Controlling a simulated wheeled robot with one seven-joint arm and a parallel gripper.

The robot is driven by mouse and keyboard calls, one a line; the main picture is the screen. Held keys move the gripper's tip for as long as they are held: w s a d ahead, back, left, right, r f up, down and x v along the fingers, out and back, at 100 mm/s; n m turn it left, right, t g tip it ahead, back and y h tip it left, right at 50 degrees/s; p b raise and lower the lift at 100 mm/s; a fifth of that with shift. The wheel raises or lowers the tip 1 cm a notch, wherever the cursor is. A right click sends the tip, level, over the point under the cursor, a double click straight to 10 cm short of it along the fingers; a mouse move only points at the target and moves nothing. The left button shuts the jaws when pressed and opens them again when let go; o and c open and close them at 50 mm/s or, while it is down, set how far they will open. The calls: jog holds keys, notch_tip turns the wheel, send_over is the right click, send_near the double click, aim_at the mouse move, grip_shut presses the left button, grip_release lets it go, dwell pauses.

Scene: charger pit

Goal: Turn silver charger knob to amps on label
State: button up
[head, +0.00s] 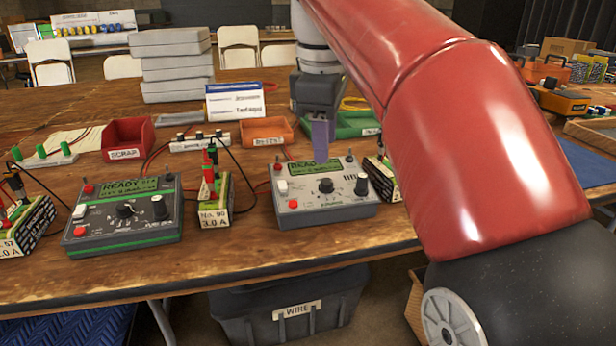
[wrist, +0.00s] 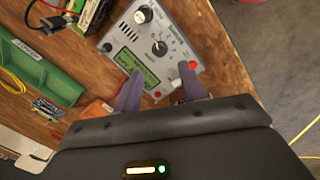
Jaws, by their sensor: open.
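The silver charger (head: 330,214) stands near the front edge of the table, its screen lit green with READY on it. Its large black knob (head: 326,186) sits mid-panel and also shows in the wrist view (wrist: 160,47); I cannot make out its setting. A second black knob (head: 361,185) is at the right. My gripper (head: 320,150) is open and empty above the charger's back edge, apart from the knob. In the wrist view its two fingers are spread over the screen side. A battery label (head: 214,217) left of the charger reads No. 90, 3.0 A. Another battery (head: 382,182) at the right is partly hidden by my arm.
A green-trimmed charger (head: 122,240) stands to the left, with a battery (head: 22,232) beside it. Behind are a red scrap bin (head: 128,140), an orange bin (head: 267,132), a green tray (head: 355,126) and a white sign (head: 234,102). Cables run between batteries and chargers.

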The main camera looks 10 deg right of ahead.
aim_at(326, 181)
jog(key=f, duration=0.2)
jog(key=f+b, duration=0.1)
jog(key=f, duration=0.1)
jog(key=w+f+b, duration=0.1)
jog(key=f, duration=0.2)
jog(key=shift+d, duration=0.3)
jog(key=shift+c, duration=0.2)
grip_shut()
